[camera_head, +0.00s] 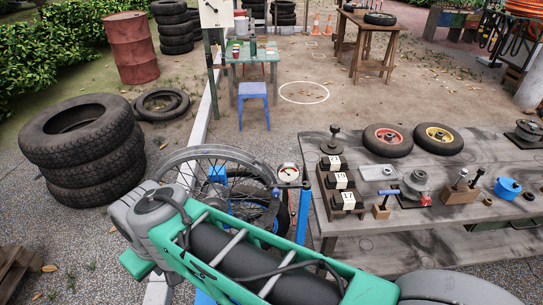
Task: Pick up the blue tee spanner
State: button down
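A small T-shaped tool with a blue crossbar, which looks like the blue tee spanner (387,193), stands upright in a small wooden block (381,212). The block is near the front edge of the grey plank table (420,226), just right of the numbered dark blocks. My green and grey arm crosses the foreground, left of and below the spanner. My gripper is not visible in this view.
Numbered dark blocks (343,181), a grey machine part (415,184), a wooden block with dark-handled tools (460,191) and a blue pot (508,188) share the table. Red-hubbed (388,140) and yellow-hubbed (438,139) wheels lie behind. A spoked wheel (208,165) stands left of the table.

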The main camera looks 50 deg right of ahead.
aim_at(390, 192)
jog(key=z, duration=2.9)
